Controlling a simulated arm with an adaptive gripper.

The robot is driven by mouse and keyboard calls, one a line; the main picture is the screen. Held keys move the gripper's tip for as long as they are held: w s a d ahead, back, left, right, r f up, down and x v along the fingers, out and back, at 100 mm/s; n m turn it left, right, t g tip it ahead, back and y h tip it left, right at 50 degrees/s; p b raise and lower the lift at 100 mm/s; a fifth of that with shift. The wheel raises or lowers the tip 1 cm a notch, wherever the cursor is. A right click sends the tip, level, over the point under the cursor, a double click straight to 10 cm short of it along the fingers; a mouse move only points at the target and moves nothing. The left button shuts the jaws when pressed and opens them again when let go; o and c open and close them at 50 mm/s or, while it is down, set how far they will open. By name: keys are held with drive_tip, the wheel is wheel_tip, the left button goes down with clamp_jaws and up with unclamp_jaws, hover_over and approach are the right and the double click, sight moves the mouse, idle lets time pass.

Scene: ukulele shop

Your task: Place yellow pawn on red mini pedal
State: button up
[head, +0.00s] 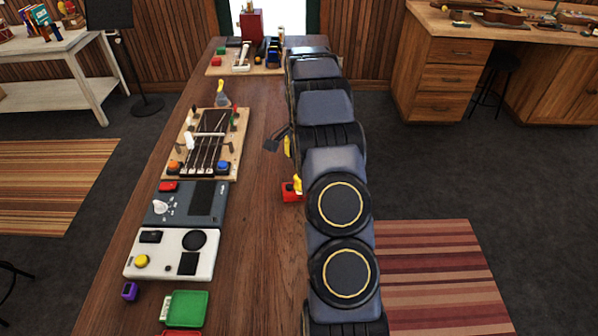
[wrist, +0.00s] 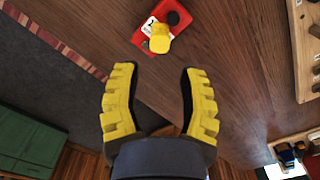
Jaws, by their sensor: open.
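The red mini pedal (head: 290,194) lies on the wooden table beside my arm in the head view, partly hidden by the arm. The yellow pawn (head: 298,185) appears upright on it. In the wrist view, the pawn (wrist: 157,41) overlaps the red pedal (wrist: 181,11), which also shows a white patch and a dark round part. My gripper (wrist: 158,74) has its two yellow-padded fingers spread with nothing between them. The pawn is just beyond the fingertips, apart from both. In the head view my arm hides most of the gripper.
Left of my arm stand a stringed wooden board (head: 207,145), a dark grey device (head: 188,204) and a white device (head: 173,254). A green tray (head: 187,307) is at the front. Several items sit at the table's far end. Bare wood lies between the devices and my arm.

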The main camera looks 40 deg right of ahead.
wheel_tip(320, 180, up, 3)
drive_tip(key=shift+f, duration=0.1)
drive_tip(key=s+a+r+n, duration=0.35)
drive_tip(key=a+r, duration=0.25)
drive_tip(key=a, duration=0.4)
drive_tip(key=s+a+r+n, duration=0.3)
drive_tip(key=a+r+n, duration=0.3)
drive_tip(key=a, duration=0.4)
drive_tip(key=s+a+r+n, duration=0.1)
drive_tip(key=s+a+n, duration=0.3)
drive_tip(key=s, duration=0.6)
drive_tip(key=s+a+r+n+g, duration=0.1)
drive_tip(key=s+a+n, duration=0.3)
drive_tip(key=s+a, duration=0.5)
drive_tip(key=shift+s+r+g, duration=0.3)
drive_tip(key=shift+s+r, duration=0.2)
drive_tip(key=shift+s, duration=0.35)
drive_tip(key=shift+n, duration=0.25)
